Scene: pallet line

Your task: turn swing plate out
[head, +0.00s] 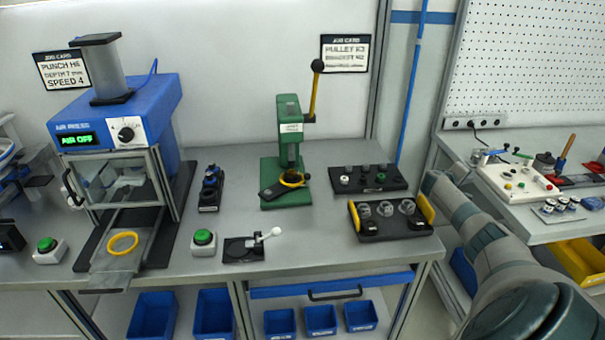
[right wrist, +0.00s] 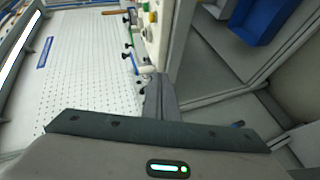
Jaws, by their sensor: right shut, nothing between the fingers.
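A dark flat plate (head: 270,193), which I take for the swing plate, lies at the foot of the press and points to the front left. A yellow ring (head: 292,179) sits at its right end, under the ram. My right gripper (head: 438,182) is shut and empty, to the right of the press and well apart from it, by the bench's right end. It also shows in the right wrist view (right wrist: 158,92). My left gripper is not in view.
Two black trays with parts stand right of the press, the nearer (head: 388,238) having yellow ends. A blue air press (head: 125,130) stands left. A black plate with a white-ball lever (head: 243,248) and a green button (head: 203,239) lie in front.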

